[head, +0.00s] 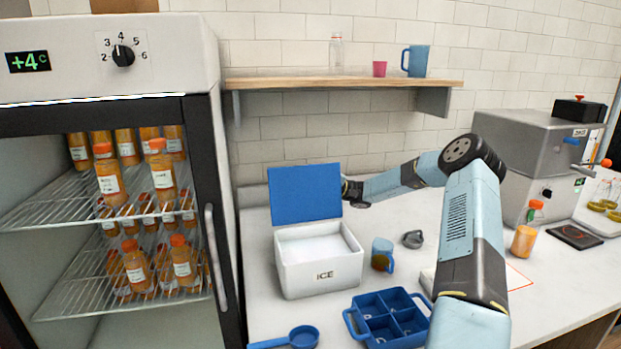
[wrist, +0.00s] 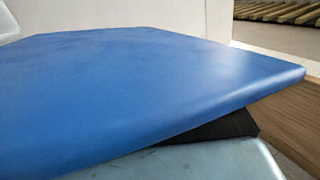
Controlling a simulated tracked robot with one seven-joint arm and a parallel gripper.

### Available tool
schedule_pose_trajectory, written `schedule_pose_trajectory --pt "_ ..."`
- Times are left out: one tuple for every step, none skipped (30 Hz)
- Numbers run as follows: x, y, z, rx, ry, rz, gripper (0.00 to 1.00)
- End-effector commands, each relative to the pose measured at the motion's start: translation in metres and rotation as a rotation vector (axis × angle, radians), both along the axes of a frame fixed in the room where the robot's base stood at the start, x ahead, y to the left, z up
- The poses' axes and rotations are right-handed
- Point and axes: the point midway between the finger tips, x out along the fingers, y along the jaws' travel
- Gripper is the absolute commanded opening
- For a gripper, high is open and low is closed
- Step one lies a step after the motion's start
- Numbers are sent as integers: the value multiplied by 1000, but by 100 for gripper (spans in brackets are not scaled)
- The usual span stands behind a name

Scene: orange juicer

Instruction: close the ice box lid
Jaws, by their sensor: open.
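The ice box (head: 318,274) is a white box marked ICE on the counter, with a pale interior visible. Its blue lid (head: 304,193) stands raised, nearly upright, at the back edge, so the box is open. My gripper (head: 348,189) is at the lid's right edge, coming from behind and to the right; its fingertips are partly hidden by the lid. My gripper is open. In the wrist view the lid (wrist: 150,85) fills much of the picture, very close. I cannot tell whether my gripper touches it.
A blue mug (head: 382,255) stands right of the box, with a small grey metal item (head: 412,239) beyond it. A blue divided tray (head: 388,318) and a blue scoop (head: 303,337) lie in front. The fridge (head: 222,180) is at the left. A wooden shelf (head: 330,83) hangs above.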

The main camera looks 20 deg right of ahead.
Motion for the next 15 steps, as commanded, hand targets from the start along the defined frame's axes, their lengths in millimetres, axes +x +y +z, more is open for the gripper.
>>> schedule_pose_trajectory --pt "0 4 2 0 0 1 58" --pt "-1 6 3 0 0 0 58" --pt "-1 8 4 0 0 0 58" --pt "-1 9 5 0 0 0 58" --pt "-1 10 5 -1 0 0 58" --pt "-1 11 6 -1 1 0 58" --pt "-1 12 6 -1 1 0 58" --pt "-1 12 6 -1 1 0 58" --pt "-1 12 6 -1 1 0 58" --pt "-1 12 6 -1 1 0 58" --pt "-1 12 6 -1 1 0 58" --pt "-1 12 6 -1 1 0 58" --pt "-1 12 6 -1 1 0 58" --pt "-1 12 6 -1 1 0 58" --pt "-1 12 6 -1 1 0 56"
